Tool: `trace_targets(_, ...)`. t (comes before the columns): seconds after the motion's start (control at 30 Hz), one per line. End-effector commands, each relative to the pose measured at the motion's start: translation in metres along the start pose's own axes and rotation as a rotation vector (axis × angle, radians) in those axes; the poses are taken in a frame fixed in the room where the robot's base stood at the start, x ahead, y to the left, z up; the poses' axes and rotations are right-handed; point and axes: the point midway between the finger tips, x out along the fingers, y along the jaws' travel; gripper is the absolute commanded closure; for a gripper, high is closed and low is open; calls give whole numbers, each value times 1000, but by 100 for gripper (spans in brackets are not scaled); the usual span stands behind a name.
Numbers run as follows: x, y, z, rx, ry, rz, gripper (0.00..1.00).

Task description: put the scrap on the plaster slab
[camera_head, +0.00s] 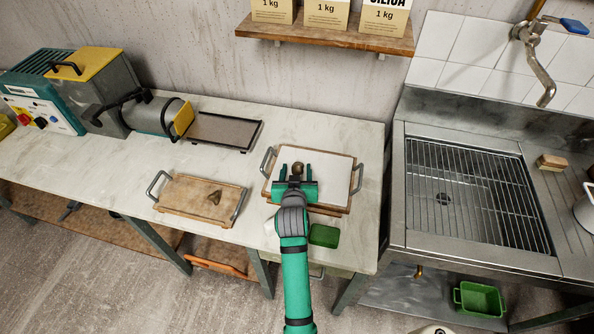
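The white plaster slab (331,176) lies on a wooden tray with metal handles near the right end of the counter. My gripper (297,170) is over the slab's left part, its two fingers spread apart. A small brown lump (298,168) shows between the fingers, with a gap on each side; it seems to rest on the slab, but its height is hard to tell. Another brown piece of clay (214,197) lies on a wooden board (183,194) with metal handles, left of my gripper. I cannot tell which of the two is the scrap.
A dark tray (225,131) sits behind, beside a green and yellow machine (100,90). A small green dish (323,236) is near the counter's front edge, close to my arm. A steel sink with a grate (470,185) stands to the right. A shelf with bags (325,36) hangs above.

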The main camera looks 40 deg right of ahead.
Motion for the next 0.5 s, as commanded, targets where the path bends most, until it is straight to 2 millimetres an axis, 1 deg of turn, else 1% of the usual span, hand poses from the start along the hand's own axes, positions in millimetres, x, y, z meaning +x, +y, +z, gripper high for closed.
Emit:
trace_targets(0.2, -1, 0, -3, 1, 1, 0, 49)
trace_targets(0.27, -4, 1, -3, 0, 0, 0, 49)
trace_targets(0.37, -17, 1, -2, 0, 0, 1, 49)
trace_targets(0.5, -44, 1, -2, -1, 0, 0, 49)
